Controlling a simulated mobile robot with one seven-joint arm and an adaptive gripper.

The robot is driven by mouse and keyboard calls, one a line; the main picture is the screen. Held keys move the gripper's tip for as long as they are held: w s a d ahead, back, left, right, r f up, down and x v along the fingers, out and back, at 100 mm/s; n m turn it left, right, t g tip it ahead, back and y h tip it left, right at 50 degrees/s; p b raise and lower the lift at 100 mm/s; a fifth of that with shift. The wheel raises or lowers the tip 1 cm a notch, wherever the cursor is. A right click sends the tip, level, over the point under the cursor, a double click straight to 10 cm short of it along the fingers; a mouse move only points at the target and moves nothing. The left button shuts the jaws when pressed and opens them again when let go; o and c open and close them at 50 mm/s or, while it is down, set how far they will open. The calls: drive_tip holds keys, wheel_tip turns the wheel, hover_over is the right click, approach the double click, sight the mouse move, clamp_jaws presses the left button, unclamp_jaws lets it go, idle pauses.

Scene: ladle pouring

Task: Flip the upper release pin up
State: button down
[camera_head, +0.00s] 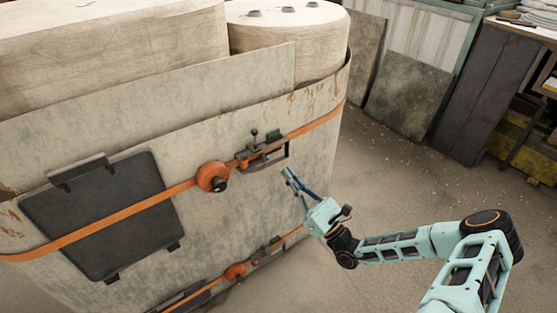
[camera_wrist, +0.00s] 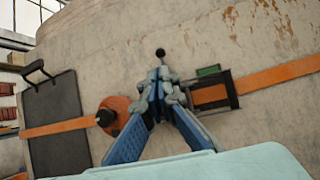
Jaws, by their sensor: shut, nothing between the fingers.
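The upper release pin (camera_head: 254,137) is a small dark rod with a ball-shaped knob. It stands at the upper latch on the orange strap of the large grey container. In the wrist view the pin's knob (camera_wrist: 160,53) shows just beyond my fingertips, and its lower part is hidden behind them. My gripper (camera_head: 288,174) is shut and empty, to the right of and below the pin in the head view. It also shows in the wrist view (camera_wrist: 161,76), with the fingertips together. I cannot tell whether they touch the pin.
The latch's dark frame (camera_head: 272,152) is beside the pin. A round orange knob (camera_head: 212,177) and a dark panel (camera_head: 95,215) lie left along the strap. A lower orange strap has another knob (camera_head: 236,271). The floor (camera_head: 400,190) right of the container is clear.

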drive_tip(key=shift+v, duration=1)
